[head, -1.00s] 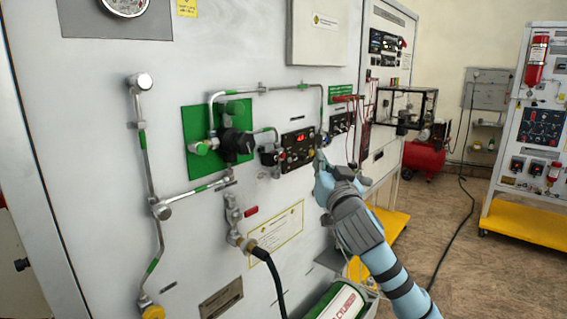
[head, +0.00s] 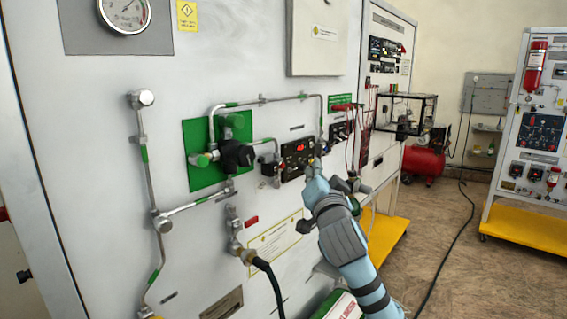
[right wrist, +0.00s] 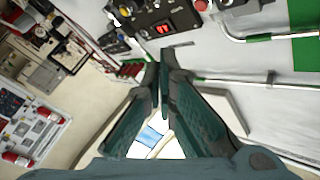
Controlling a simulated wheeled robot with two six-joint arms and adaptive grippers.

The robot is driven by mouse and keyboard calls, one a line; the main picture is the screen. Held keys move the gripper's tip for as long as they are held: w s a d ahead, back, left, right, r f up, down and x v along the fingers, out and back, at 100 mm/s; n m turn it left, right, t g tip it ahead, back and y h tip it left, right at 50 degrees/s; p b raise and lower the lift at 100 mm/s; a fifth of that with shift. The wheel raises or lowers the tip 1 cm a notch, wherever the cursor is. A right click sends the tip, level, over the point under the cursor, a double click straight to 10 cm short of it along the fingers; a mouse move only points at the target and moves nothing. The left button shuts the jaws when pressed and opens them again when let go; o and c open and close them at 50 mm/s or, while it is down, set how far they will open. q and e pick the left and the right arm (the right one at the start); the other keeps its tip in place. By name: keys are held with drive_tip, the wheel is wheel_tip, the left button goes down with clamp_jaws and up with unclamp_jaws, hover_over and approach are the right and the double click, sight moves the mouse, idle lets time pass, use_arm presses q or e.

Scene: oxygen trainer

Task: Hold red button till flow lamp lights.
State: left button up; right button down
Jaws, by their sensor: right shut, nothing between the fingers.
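The control module (head: 298,155) is a black box with a lit red digital display on the white panel. It also shows at the top of the right wrist view (right wrist: 166,20). A small round red button (right wrist: 200,5) sits beside the display at the top edge of the right wrist view. My right gripper (head: 315,168) is shut and empty, its fingertips at the module's right side. In the right wrist view its fingertips (right wrist: 163,68) lie below the display; I cannot tell whether they touch anything. I cannot pick out the flow lamp. My left gripper is out of view.
A green plate (head: 203,172) with a black regulator (head: 235,155) and metal pipes is left of the module. A dark hose (head: 272,280) hangs below. A pressure gauge (head: 124,14) is at top left. Floor lies open at right before another rack (head: 540,130).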

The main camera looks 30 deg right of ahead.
drive_tip(key=shift+w+a, duration=0.25)
drive_tip(key=shift+w, duration=0.55)
drive_tip(key=shift+w+a, duration=0.3)
drive_tip(key=shift+w, duration=0.5)
drive_tip(key=shift+w+a, duration=0.25)
drive_tip(key=shift+w, duration=0.55)
drive_tip(key=shift+w, duration=0.1)
drive_tip(key=shift+w+a+p, duration=0.1)
drive_tip(key=shift+w+p, duration=0.2)
drive_tip(key=shift+w+a, duration=0.1)
drive_tip(key=shift+w, duration=0.25)
idle(1.1)
idle(0.7)
drive_tip(key=shift+s+d, duration=0.2)
drive_tip(key=shift+s, duration=0.55)
drive_tip(key=shift+s, duration=0.1)
drive_tip(key=s, duration=0.1)
drive_tip(key=s+d, duration=0.1)
drive_tip(key=s, duration=0.2)
drive_tip(key=shift+s+d, duration=0.25)
drive_tip(key=shift+s, duration=0.05)
